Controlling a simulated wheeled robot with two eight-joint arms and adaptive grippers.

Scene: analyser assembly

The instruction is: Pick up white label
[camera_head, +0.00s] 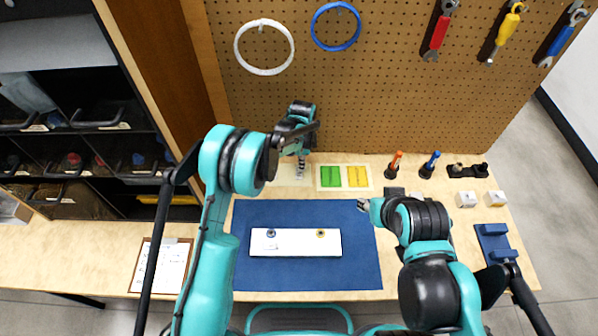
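A pale sheet carries a green label (331,177) and a yellow label (357,177) at the back of the bench. Left of it is a pale patch (286,180), partly covered by my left gripper (300,170); I cannot make out a separate white label there. My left gripper points down at this patch, its fingers small and seen from above, so whether they are open or touching anything is unclear. My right gripper (364,205) is over the right edge of the blue mat (350,270), away from the labels; its finger gap is not clear.
A white panel (296,248) with two small round parts lies on the mat. Orange (394,165) and blue (430,165) handled tools stand at the back right, near small white boxes (466,199). A pegboard (370,100) rises behind. A clipboard (162,265) lies left.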

